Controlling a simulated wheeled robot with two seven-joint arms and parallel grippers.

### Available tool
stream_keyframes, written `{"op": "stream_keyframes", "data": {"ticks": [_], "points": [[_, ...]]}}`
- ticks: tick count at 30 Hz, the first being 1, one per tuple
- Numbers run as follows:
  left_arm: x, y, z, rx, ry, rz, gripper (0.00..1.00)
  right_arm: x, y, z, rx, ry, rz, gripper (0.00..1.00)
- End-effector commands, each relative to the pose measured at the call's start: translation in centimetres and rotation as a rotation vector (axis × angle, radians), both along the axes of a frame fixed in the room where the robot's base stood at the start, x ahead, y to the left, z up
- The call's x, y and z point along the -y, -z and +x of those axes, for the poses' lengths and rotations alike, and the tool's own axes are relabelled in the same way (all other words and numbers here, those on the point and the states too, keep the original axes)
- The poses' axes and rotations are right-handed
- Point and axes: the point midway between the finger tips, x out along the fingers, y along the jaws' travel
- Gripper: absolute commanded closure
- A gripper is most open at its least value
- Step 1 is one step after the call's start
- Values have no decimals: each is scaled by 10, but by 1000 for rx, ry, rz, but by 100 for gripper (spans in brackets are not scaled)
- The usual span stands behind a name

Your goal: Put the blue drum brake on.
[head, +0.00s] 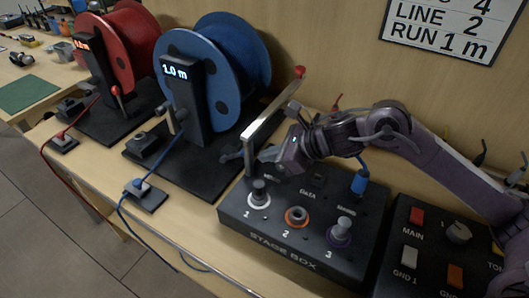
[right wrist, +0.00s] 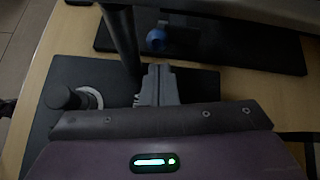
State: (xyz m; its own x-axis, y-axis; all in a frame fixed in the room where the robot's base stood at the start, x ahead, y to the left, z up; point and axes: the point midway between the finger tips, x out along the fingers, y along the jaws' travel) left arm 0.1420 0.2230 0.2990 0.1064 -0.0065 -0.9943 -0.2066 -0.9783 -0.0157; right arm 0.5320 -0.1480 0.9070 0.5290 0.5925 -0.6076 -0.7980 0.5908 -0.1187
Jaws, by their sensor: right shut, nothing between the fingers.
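The blue cable drum (head: 205,65) stands on a black base (head: 190,165), with a lit display reading 1.0 m on its front post. A pale metal lever (head: 272,108) with a red knob (head: 299,71) slants up to the right of the blue drum. I cannot tell how its lower end is mounted. My right gripper (head: 267,156) is shut and empty, close to the lower part of this lever. I cannot tell whether they touch. In the right wrist view the closed fingers (right wrist: 159,70) are beside a dark upright bar (right wrist: 120,42). My left gripper is not in view.
A red drum (head: 125,45) stands at the left. The stage box (head: 300,240), with several knobs and a blue plug (head: 360,184), lies below my right arm. A switch box (head: 440,250) is at the right. A blue cable runs from the drum past a small black block (head: 146,195).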

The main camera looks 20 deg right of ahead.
Motion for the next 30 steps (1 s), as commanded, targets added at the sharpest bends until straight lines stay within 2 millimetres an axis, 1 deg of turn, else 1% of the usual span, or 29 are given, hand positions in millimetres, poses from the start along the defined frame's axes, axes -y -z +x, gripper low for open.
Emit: {"op": "stream_keyframes", "data": {"ticks": [3, 10, 16, 20, 23, 25, 30], "points": [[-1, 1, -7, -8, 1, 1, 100, -7, 6, 7, 0, 0, 1, 100], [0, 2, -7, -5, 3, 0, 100, -10, 11, 10, 0, 1, -1, 100], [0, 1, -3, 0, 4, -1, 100, -10, 11, 10, 0, 1, -1, 100], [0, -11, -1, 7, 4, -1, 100, -12, 1, 12, -17, 2, -17, 100], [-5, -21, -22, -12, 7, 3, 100, -16, -9, 16, -53, 0, -50, 100], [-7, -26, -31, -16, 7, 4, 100, -19, -14, 18, -78, -1, -78, 100], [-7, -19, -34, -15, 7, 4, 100, -25, -17, 24, -91, 0, -93, 100]]}}
